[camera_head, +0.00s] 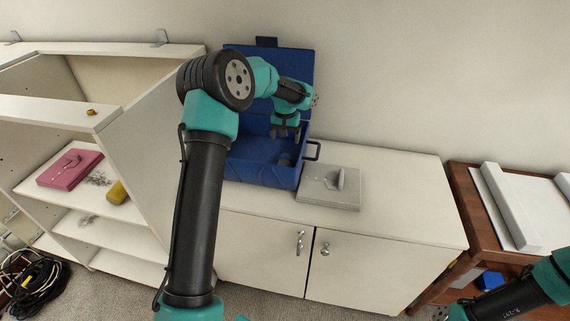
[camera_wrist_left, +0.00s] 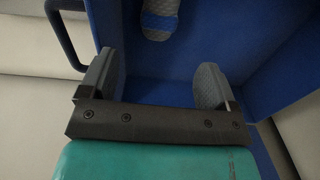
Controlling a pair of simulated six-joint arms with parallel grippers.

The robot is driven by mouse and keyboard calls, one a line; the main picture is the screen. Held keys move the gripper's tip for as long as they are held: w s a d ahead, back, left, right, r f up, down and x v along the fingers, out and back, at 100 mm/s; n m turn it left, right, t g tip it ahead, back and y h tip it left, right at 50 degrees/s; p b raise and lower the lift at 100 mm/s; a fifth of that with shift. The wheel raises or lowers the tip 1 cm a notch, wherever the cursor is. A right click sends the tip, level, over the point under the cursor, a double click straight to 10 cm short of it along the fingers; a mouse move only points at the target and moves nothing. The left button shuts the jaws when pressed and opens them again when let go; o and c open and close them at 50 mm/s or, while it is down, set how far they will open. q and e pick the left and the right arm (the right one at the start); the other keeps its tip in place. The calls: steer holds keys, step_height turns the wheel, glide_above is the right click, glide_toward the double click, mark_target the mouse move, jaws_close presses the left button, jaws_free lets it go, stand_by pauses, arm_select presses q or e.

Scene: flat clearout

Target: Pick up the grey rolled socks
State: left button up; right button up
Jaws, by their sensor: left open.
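The grey rolled socks (camera_wrist_left: 160,14) appear as a grey ribbed bundle on the floor of the blue toolbox (camera_wrist_left: 215,22), cut off by the top edge of the left wrist view. In the head view a small dark shape, probably the socks (camera_head: 287,160), lies inside the open blue toolbox (camera_head: 262,174). My left gripper (camera_head: 285,133) reaches down into the toolbox above them. In the left wrist view the left gripper (camera_wrist_left: 158,84) has its fingers wide apart with nothing between them, and the socks lie beyond the fingertips. My right gripper is not visible; only part of that arm shows.
The toolbox's raised lid (camera_head: 322,68) stands behind my arm, and its handle (camera_head: 312,151) sticks out right. A grey flat case (camera_head: 325,193) lies beside it on the white cabinet (camera_head: 410,212). A shelf unit (camera_head: 140,130) stands left. The cabinet top further right is clear.

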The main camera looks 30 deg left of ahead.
mark_target(286, 157)
arm_select(q)
step_height(286, 157, down, 7)
steer(key=shift+r, duration=0.1)
stand_by(0.4)
steer(key=shift+f, duration=2.65)
steer(key=shift+c, duration=0.3)
steer(key=c, duration=1)
steer(key=shift+o, duration=0.2)
steer(key=shift+r, duration=0.15)
step_height(286, 157, up, 10)
steer(key=shift+f, duration=0.1)
